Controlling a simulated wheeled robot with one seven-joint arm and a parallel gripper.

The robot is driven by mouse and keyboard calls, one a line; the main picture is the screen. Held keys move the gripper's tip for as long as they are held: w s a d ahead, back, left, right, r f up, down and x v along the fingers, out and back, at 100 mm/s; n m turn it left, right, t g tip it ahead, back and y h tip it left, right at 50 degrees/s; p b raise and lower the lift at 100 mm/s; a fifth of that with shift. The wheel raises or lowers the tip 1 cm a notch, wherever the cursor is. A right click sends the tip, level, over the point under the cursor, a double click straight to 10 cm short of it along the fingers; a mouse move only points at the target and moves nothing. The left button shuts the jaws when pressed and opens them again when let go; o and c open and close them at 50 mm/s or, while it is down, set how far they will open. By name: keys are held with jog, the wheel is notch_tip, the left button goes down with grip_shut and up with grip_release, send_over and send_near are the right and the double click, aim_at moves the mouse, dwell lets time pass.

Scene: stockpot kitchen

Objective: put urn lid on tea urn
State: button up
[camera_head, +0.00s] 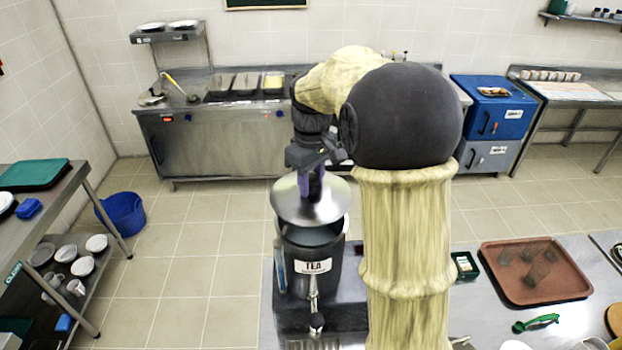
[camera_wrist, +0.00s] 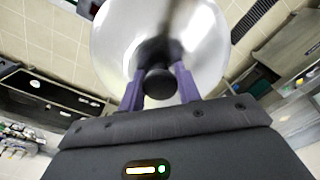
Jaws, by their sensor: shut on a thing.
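The urn lid (camera_head: 310,207) is a round silvery metal disc with a black knob. My gripper (camera_head: 313,185) is shut on the knob from above. In the wrist view the lid (camera_wrist: 200,50) fills the top middle, and the purple fingers of the gripper (camera_wrist: 159,85) stand on both sides of the knob (camera_wrist: 159,83). The tea urn (camera_head: 300,262) is a dark pot labelled TEA with a tap in front, standing on the steel counter. Its open mouth shows below the lid. The lid is above the urn's back part; the exact gap is hard to tell.
A brown tray (camera_head: 520,290), a small green box (camera_head: 465,266) and a green-handled tool (camera_head: 537,323) lie on the counter (camera_head: 430,330) to the right. A blue basket (camera_head: 123,213) stands on the floor at left. My arm hides part of the counter right of the urn.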

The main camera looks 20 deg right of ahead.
jog(key=shift+f+b, duration=2.1)
jog(key=shift+f, duration=0.9)
jog(key=shift+s, duration=0.15)
jog(key=shift+a, duration=0.2)
jog(key=shift+s, duration=0.1)
jog(key=shift+w+d+f, duration=0.15)
jog(key=shift+w+d, duration=0.1)
jog(key=shift+d, duration=0.05)
